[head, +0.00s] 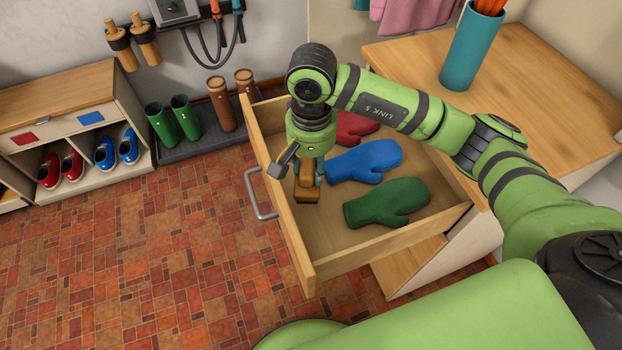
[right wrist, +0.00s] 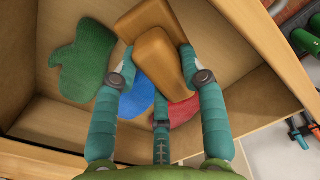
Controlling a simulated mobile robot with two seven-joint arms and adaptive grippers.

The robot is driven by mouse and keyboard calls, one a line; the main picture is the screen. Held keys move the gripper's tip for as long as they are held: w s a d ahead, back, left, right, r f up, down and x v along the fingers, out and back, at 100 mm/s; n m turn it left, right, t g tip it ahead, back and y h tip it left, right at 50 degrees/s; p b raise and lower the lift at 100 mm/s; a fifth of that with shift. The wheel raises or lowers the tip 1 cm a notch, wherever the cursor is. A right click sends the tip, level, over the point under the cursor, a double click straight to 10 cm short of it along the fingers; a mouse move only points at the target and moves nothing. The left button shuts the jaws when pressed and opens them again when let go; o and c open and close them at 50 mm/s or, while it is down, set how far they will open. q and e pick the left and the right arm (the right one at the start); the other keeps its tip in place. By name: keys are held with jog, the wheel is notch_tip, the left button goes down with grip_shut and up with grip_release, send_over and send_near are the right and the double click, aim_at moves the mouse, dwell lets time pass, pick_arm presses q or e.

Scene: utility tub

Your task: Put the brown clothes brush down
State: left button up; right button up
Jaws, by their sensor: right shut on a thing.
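The brown clothes brush (head: 307,188) hangs below my right gripper (head: 307,168), over the left part of an open wooden drawer (head: 287,222). In the right wrist view, the brush (right wrist: 155,45) sits between the teal fingers of the right gripper (right wrist: 153,72), which is shut on it. I cannot tell for sure how far the brush is above the drawer floor. My left gripper is not in view.
Green (head: 388,203), blue (head: 366,160) and red (head: 352,127) mittens lie in the drawer, right of the brush. Bare drawer floor shows near the front panel. A teal holder (head: 470,48) stands on the cabinet top. Boots (head: 222,103) stand beyond the drawer.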

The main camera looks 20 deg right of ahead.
jog(key=shift+s+f, duration=0.1)
jog(key=shift+f, duration=1.35)
notch_tip(320, 180, down, 3)
jog(key=shift+f+p, duration=0.2)
jog(key=shift+p, duration=0.15)
jog(key=shift+f+b, duration=0.15)
jog(key=shift+b, duration=0.15)
jog(key=o, duration=1)
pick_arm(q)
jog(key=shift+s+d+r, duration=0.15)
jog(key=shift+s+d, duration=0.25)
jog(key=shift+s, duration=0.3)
